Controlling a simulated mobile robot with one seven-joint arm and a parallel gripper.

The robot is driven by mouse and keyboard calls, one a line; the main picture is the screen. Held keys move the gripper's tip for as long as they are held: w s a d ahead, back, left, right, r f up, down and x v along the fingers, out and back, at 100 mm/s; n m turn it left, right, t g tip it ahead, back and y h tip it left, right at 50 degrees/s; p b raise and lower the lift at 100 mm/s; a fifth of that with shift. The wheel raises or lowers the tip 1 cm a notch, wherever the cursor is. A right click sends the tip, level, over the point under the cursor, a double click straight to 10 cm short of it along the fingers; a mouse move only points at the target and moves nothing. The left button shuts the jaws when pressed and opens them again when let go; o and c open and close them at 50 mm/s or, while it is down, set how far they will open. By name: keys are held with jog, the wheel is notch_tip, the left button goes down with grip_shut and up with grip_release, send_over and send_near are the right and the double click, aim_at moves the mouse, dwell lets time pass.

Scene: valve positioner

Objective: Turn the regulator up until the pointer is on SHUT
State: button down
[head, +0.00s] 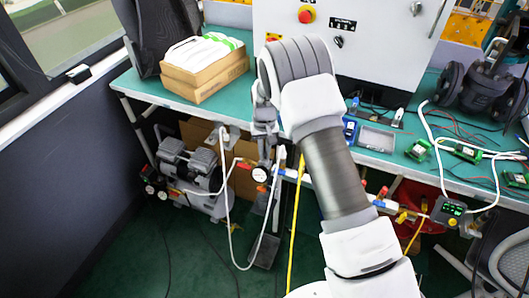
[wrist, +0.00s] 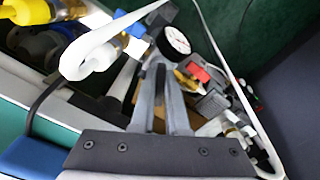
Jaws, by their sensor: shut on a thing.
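The regulator (head: 262,184) hangs below the bench's front edge, with a round white gauge (head: 260,174) on it. The gauge also shows in the wrist view (wrist: 176,40), just beyond the fingertips. My gripper (head: 264,152) reaches down in front of the bench edge. Its fingers, also in the wrist view (wrist: 163,72), are shut at the top of the regulator, on its knob, which they mostly hide. A dark box with a small green display (head: 449,211) sits at the bench's right front. I cannot make out a pointer or the word SHUT.
A compressor (head: 193,178) stands on the floor to the left. A white hose (head: 228,225) and a yellow hose (head: 296,220) hang near the regulator. The green bench (head: 135,84) carries cartons (head: 204,75), a control cabinet (head: 385,40) and several small wired modules.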

aim_at(265, 151)
dwell(0.3)
jog(key=c, duration=0.9)
grip_release()
jog(key=shift+r, duration=0.1)
notch_tip(265, 151, up, 17)
jog(key=shift+r+p, duration=0.15)
jog(key=shift+p, duration=0.85)
